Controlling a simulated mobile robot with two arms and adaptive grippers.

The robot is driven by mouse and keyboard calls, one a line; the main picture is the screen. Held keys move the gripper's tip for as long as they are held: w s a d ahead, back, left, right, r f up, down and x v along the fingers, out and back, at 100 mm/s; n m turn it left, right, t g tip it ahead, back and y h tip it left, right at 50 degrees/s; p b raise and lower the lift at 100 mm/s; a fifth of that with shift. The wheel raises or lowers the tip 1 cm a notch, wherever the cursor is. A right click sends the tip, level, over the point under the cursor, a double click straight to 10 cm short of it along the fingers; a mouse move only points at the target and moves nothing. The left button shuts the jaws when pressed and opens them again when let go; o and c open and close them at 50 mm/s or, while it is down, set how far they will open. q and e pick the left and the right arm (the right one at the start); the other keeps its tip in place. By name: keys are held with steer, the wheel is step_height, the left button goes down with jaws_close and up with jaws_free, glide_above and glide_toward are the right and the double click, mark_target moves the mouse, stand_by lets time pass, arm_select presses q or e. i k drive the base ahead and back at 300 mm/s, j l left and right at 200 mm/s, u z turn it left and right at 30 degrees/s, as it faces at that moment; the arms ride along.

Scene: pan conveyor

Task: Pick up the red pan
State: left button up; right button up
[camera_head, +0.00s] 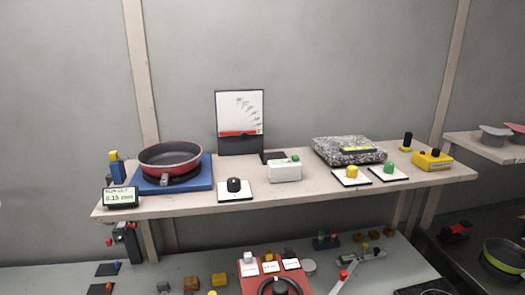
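The red pan (171,157) has a red outer wall and a dark grey inside. It rests upright on a blue square base (204,179) at the left end of the wooden shelf. The stub of its handle points toward the front. Neither of my grippers shows in the head view.
The shelf (290,202) also bears a small display (121,197), a black knob (234,186), a white box (285,172), a speckled slab (349,150) and a yellow box (433,160). A red device (271,268) stands below. Another pan (507,254) sits at lower right.

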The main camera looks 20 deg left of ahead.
mark_target(165, 161)
steer(key=u, duration=1.45)
steer(key=k, duration=0.05)
